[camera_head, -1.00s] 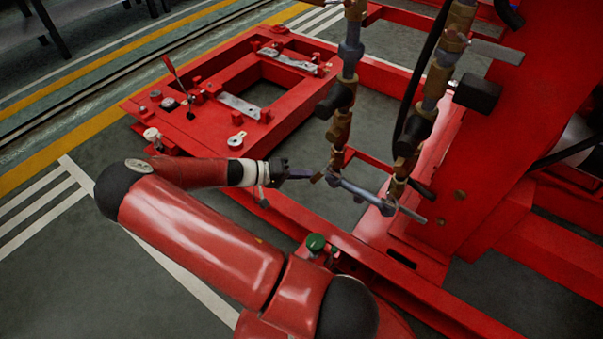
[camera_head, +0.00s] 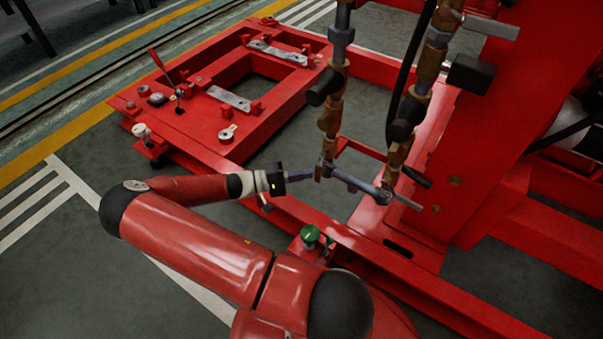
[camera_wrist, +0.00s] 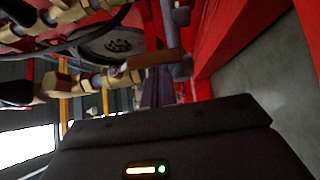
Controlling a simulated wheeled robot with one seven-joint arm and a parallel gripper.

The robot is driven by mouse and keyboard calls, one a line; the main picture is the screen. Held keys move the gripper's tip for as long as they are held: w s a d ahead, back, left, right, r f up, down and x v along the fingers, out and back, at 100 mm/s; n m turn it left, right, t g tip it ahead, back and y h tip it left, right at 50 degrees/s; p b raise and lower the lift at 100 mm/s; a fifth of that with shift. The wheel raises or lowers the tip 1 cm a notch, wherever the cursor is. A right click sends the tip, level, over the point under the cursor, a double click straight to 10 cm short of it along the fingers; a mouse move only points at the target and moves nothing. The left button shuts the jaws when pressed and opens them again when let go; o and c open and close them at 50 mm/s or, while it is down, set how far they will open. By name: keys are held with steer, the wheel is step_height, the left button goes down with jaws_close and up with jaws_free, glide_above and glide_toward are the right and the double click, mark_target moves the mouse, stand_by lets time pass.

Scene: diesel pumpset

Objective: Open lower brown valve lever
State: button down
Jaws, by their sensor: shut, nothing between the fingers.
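The lower brown valve lever (camera_wrist: 152,60) is a short flat bar in the wrist view, on a brass valve fitting at its left end. In the head view a small brown piece, likely this lever (camera_head: 318,173), shows at the left end of the low grey pipe. My gripper (camera_head: 311,176) is beside it, pointing right, with its tips very close to it. In the wrist view the narrow purplish fingers (camera_wrist: 155,88) are together just below the lever in the picture. They hold nothing. I cannot tell whether they touch the lever.
Vertical brass-fitted pipes (camera_head: 329,118) with black handles stand just behind my gripper. A grey horizontal pipe (camera_head: 357,183) runs right from the lever. The red frame (camera_head: 345,240) and green-topped knob (camera_head: 310,234) lie below. Open floor is at left.

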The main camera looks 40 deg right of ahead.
stand_by(0.4)
steer(key=v, duration=0.7)
steer(key=shift+a, duration=0.4)
steer(key=shift+w, duration=0.1)
steer(key=s+a+r+n+t+y+p, duration=0.1)
steer(key=s+a+r+t+y, duration=0.3)
steer(key=r, duration=0.7)
steer(key=s+a+r+n+t+y+p, duration=0.2)
steer(key=s+a+r+t+y, duration=0.3)
steer(key=r, duration=0.7)
steer(key=s+a+r+n+t+y+p, duration=0.2)
steer(key=s+r+y, duration=0.5)
steer(key=r, duration=0.5)
steer(key=s+a+t+p, duration=0.1)
steer(key=a+t, duration=0.1)
steer(key=a, duration=0.1)
steer(key=shift+s+t, duration=0.2)
steer(key=shift+t, duration=0.1)
steer(key=c, duration=2.2)
jaws_free()
steer(key=shift+r, duration=0.15)
